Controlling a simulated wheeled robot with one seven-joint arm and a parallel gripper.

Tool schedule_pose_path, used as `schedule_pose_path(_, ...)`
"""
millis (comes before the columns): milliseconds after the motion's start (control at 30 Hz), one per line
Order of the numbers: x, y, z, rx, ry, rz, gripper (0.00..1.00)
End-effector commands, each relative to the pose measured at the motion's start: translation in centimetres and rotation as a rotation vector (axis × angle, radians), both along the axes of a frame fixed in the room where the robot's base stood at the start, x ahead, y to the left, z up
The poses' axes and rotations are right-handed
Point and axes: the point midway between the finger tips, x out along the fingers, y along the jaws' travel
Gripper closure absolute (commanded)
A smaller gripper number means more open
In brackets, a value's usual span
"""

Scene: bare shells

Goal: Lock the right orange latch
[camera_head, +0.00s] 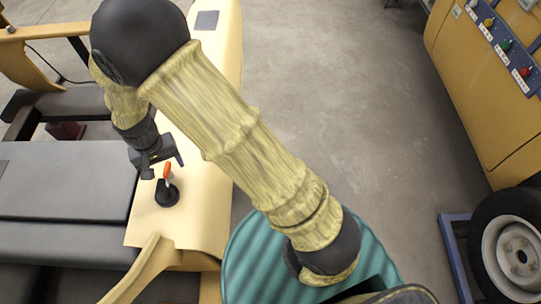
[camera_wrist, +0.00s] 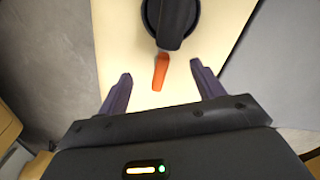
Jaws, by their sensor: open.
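An orange latch (camera_head: 167,171) stands up from a round black base (camera_head: 167,194) on a cream panel (camera_head: 208,215). In the wrist view the orange latch (camera_wrist: 160,72) lies between and just beyond the fingertips, joined to a dark arm over the black round base (camera_wrist: 151,22). My gripper (camera_head: 162,162) is just behind the latch in the head view. In the wrist view my gripper (camera_wrist: 160,76) is open, with one purple finger on each side of the latch and gaps between. Whether it touches the latch cannot be told from the head view.
Dark grey padded surfaces (camera_head: 65,180) lie left of the panel. A curved cream bar (camera_head: 140,272) rises near the panel's front edge. A teal ribbed round object (camera_head: 250,262) is below my arm. A yellow cabinet (camera_head: 490,100) and a wheel (camera_head: 515,245) stand right, beyond open floor.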

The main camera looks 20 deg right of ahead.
Motion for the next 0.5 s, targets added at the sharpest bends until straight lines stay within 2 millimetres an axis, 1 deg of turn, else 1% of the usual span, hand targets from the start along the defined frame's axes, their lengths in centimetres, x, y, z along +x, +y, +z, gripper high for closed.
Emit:
schedule_pose_path(100,0.0,0.0,0.2,-0.003,0.001,-0.134,0.33)
schedule_pose_path(367,0.0,-0.1,0.2,-0.002,0.000,-0.418,0.33)
schedule_pose_path(400,0.0,0.0,0.3,0.000,-0.001,-0.445,0.33)
schedule_pose_path(500,0.1,0.1,1.7,0.004,-0.004,-0.436,0.33)
